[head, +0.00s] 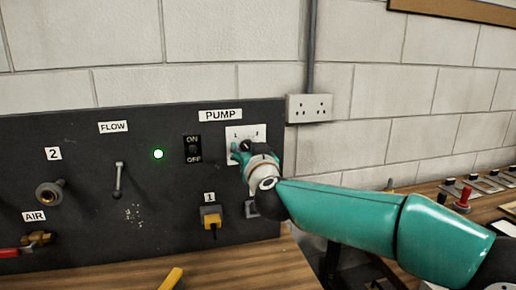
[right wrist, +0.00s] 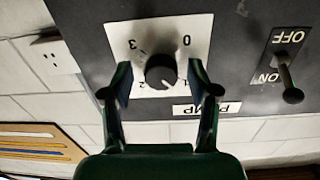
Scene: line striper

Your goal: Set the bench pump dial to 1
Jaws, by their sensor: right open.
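The pump dial is a round black knob (right wrist: 160,70) on a white plate, which shows upside down in the right wrist view. The numbers 0, 3 and 2 are readable around it; the 1 is mostly hidden by a finger. A pale mark on the knob points roughly toward the side between 2 and 1; its exact setting is hard to tell. My right gripper (right wrist: 158,80) is open, one finger on each side of the knob, with gaps visible. In the head view my right gripper (head: 246,148) covers the knob and much of the dial plate (head: 232,131). My left gripper is not in view.
An ON/OFF switch (head: 193,149) sits left of the dial, with a green lamp (head: 158,154) and a flow lever (head: 119,180) beyond it. A wall socket (head: 309,107) is to the right.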

